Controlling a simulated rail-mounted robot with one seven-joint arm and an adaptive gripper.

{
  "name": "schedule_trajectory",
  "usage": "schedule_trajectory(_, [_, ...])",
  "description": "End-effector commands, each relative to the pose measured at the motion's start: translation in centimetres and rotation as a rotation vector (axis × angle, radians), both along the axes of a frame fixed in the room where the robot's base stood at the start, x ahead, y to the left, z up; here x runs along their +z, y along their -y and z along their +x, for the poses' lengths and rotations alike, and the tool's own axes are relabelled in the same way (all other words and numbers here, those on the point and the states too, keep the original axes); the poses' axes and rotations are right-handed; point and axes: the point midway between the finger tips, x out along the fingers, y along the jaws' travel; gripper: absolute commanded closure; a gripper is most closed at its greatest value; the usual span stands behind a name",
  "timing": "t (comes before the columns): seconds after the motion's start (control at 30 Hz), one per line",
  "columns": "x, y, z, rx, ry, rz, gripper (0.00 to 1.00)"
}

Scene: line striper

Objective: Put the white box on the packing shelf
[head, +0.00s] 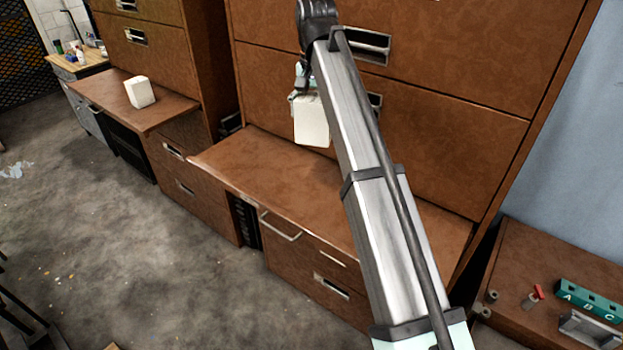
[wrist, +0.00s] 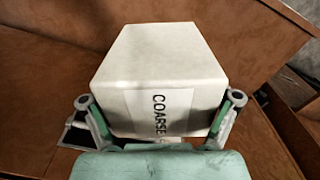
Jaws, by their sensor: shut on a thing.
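A white box (wrist: 155,65) with a label reading "COARSE" is between the fingers of my gripper (wrist: 155,122) in the wrist view. The fingers press on its two sides. In the head view the held white box (head: 311,121) hangs above a brown shelf surface (head: 260,165), in front of the drawer fronts. My gripper (head: 303,92) there is partly hidden behind my arm. A second white box (head: 139,92) stands on another brown shelf surface (head: 172,108) at the left. I cannot tell which surface is the packing shelf.
Brown cabinets with metal handles (head: 136,37) rise behind both surfaces. A low brown bench at the right holds a green block marked A B C (head: 588,299) and a red-handled part (head: 534,296). The concrete floor (head: 130,240) at front left is mostly clear.

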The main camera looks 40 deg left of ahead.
Motion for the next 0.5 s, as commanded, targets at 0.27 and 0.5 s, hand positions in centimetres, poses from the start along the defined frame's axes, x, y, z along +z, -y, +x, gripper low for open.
schedule_trajectory(0.27, [-6.7,0.3,-0.2,0.0,-0.002,-0.003,0.52])
schedule_trajectory(0.5, [-11.6,0.2,-0.1,0.0,-0.001,-0.001,0.52])
